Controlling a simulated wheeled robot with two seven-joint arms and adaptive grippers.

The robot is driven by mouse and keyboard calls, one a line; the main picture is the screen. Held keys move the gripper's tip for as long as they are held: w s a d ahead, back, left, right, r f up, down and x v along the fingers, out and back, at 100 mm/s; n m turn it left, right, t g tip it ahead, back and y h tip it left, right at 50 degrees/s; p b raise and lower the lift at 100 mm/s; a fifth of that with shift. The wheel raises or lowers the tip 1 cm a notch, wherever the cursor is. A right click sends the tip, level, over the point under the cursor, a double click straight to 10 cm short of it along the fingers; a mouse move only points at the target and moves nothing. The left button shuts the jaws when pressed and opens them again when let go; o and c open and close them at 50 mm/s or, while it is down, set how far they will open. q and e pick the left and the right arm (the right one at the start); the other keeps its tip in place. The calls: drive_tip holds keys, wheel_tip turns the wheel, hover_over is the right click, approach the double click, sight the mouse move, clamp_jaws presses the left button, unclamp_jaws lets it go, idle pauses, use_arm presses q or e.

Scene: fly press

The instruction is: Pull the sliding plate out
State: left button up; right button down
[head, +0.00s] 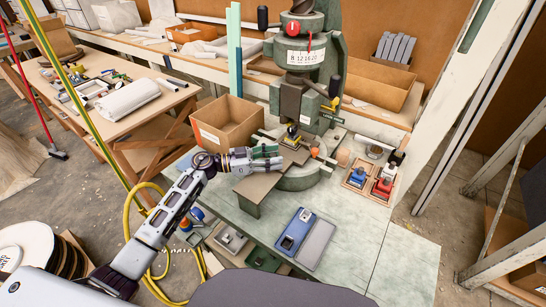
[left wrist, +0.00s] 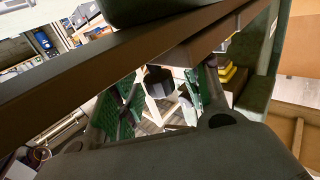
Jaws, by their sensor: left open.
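The green fly press (head: 300,85) stands on the workbench, with a red part on its head and a numbered label. A flat brown-grey sliding plate (head: 257,187) sticks out from the press base toward the front left, its front end bent down. My left gripper (head: 272,156) is open at the plate's left side, near the press; whether it touches the plate I cannot tell. In the left wrist view the green finger pads (left wrist: 160,98) stand apart with nothing gripped between them. A long brown edge, seemingly the plate (left wrist: 110,65), crosses above them. My right gripper is out of view.
An open cardboard box (head: 228,122) stands behind my left gripper. A wooden tray with red and blue parts (head: 372,180) lies right of the press. A blue case (head: 295,231) and a grey tray (head: 316,246) lie in front. The bench's front right is clear.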

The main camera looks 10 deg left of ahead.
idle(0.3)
use_arm(q)
clamp_jaws()
idle(0.4)
